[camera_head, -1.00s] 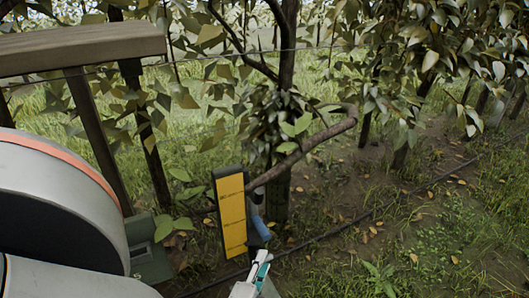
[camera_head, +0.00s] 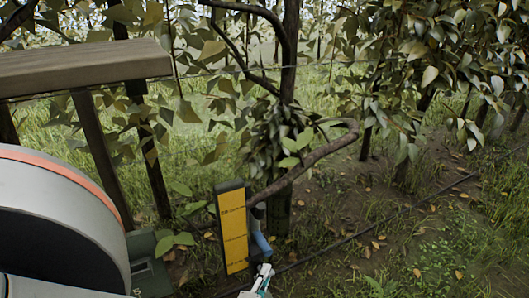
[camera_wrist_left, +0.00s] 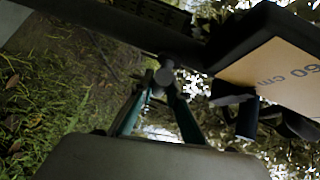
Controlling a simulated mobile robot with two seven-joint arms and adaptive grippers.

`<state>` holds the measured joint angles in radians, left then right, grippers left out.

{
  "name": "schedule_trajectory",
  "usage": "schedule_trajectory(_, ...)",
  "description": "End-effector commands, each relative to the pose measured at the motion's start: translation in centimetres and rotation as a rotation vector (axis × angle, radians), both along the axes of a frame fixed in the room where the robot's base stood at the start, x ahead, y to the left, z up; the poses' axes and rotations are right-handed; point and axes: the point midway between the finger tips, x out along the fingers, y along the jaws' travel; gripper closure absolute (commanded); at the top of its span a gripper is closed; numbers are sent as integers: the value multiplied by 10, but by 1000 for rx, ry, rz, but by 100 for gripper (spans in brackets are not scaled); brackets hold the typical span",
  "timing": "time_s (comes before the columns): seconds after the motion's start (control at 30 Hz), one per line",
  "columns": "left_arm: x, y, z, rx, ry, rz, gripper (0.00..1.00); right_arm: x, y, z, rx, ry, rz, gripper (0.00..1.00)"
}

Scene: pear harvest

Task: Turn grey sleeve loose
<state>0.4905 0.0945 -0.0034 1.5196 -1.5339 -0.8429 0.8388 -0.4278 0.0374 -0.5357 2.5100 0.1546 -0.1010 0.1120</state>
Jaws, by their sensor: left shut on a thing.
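My left gripper (camera_head: 263,272) is low in the middle of the head view, below a blue cylinder (camera_head: 261,243) beside the yellow board. In the left wrist view its two teal fingers (camera_wrist_left: 160,108) converge on a small grey rounded piece, which looks like the grey sleeve (camera_wrist_left: 165,76). The gripper is shut on it. In the head view the sleeve cannot be told apart from the parts around the fingertips. The yellow board (camera_head: 233,228) has a dark frame and stands upright. In the wrist view the board (camera_wrist_left: 280,75) reads "60 cm". My right gripper is not in view.
A brown branch (camera_head: 310,160) runs up to the right from behind the board. A tree trunk (camera_head: 284,205) stands behind. A wooden beam (camera_head: 85,65) is at the upper left, and a green box (camera_head: 150,265) at the lower left. A dark hose (camera_head: 400,215) crosses the ground.

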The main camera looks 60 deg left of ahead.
Motion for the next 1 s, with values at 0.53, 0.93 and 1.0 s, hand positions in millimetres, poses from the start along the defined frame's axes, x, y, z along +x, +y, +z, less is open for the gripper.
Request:
schedule_trajectory(0.53, 0, 0, 0, -1, 12, 0, 68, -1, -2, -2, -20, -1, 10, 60)
schedule_trajectory(0.93, -17, -14, 2, -2, 14, -1, 68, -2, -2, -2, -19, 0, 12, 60)
schedule_trajectory(1.0, -26, -22, 3, -2, 15, -2, 68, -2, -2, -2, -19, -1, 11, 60)
